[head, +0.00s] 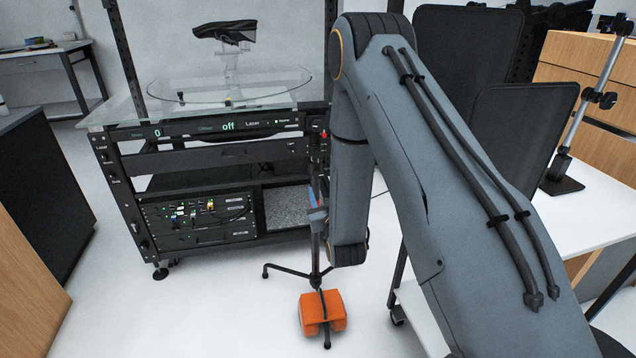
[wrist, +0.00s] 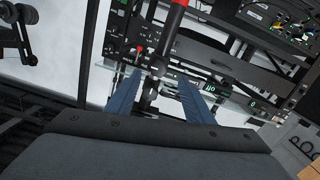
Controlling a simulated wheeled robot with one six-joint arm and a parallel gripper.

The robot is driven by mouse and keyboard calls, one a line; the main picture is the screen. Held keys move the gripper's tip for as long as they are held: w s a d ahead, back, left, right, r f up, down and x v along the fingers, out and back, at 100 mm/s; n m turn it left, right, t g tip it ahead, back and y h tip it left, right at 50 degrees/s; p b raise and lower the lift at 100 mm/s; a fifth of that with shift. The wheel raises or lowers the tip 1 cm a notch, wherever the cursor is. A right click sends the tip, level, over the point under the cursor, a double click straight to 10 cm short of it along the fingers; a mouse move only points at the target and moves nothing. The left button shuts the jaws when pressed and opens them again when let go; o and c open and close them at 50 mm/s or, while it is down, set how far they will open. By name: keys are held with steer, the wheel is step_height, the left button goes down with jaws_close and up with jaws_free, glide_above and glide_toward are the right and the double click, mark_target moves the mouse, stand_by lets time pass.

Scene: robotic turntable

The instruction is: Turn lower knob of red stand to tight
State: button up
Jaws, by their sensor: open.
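The red stand shows in the wrist view as a pole with a red section (wrist: 174,22) at the top and dark fittings below. A dark, rounded knob-like fitting (wrist: 151,92) on the pole lies between my gripper's blue fingers, and I cannot tell if either finger touches it. My gripper (wrist: 158,77) is open around the pole. In the head view my gripper (head: 314,205) is beside the stand's thin dark pole, partly hidden by my arm. The stand's black tripod base (head: 291,270) is on the floor. The knob's tightness cannot be seen.
The turntable cabinet (head: 220,157) with a glass top stands right behind the stand. An orange weight (head: 321,311) sits on the tripod base. A white table (head: 590,215) with dark panels is at right. White floor is open at front left.

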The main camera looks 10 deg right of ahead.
mark_target(318, 176)
steer(key=shift+t, duration=0.3)
steer(key=w, duration=0.7)
steer(key=shift+w+d+f, duration=0.1)
steer(key=shift+w+d, duration=0.05)
steer(key=shift+w, duration=0.25)
steer(key=c, duration=1)
